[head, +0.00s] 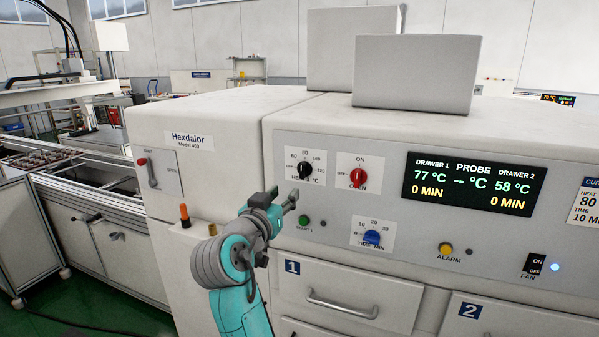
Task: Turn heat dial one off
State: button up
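The heat dial (305,169) is a black knob on a white plate marked with numbers such as 60 and 80, at the upper left of the grey control panel. Its pointer is too small to read surely. My gripper (292,200) is just below and left of the dial, in front of the panel, apparently not touching the knob. Its fingers are small and seen from behind, so I cannot tell how far they are apart. The display (473,184) shows 77 °C for drawer 1 and 58 °C for drawer 2.
A red oven knob (358,178) is right of the heat dial. A green button (304,220) and a blue time dial (372,237) lie below. An alarm button (446,249) and fan switch (535,264) are farther right. Drawer 1's handle (342,304) juts out below.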

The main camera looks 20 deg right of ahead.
aim_at(301, 169)
jog(key=shift+m, duration=0.3)
jog(key=x, duration=0.3)
jog(key=r+x, duration=0.1)
jog(key=x, duration=0.3)
jog(key=r+x, duration=0.1)
jog(key=x, duration=0.3)
jog(key=shift+s, duration=0.1)
grip_shut()
